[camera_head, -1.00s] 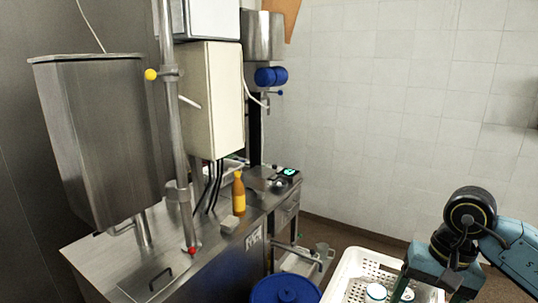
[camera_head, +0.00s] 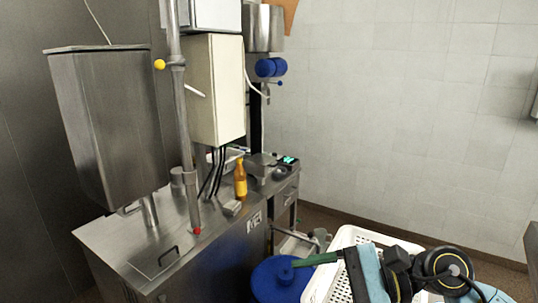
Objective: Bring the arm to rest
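My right arm comes in from the lower right across the white perforated basket (camera_head: 365,236). My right gripper (camera_head: 313,260) points left, its green finger reaching past the basket's left rim toward the blue lidded drum (camera_head: 268,284). The fingers overlap in this view, so I cannot tell whether they are open or shut. No object shows at the fingertips. The arm hides most of the basket's inside. My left gripper is not in view.
A steel machine bench (camera_head: 150,255) fills the left, with an orange bottle (camera_head: 240,180) near its right side. A large steel hopper (camera_head: 108,125) stands above it. A tiled wall (camera_head: 410,120) closes the back. The floor right of the bench shows free room.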

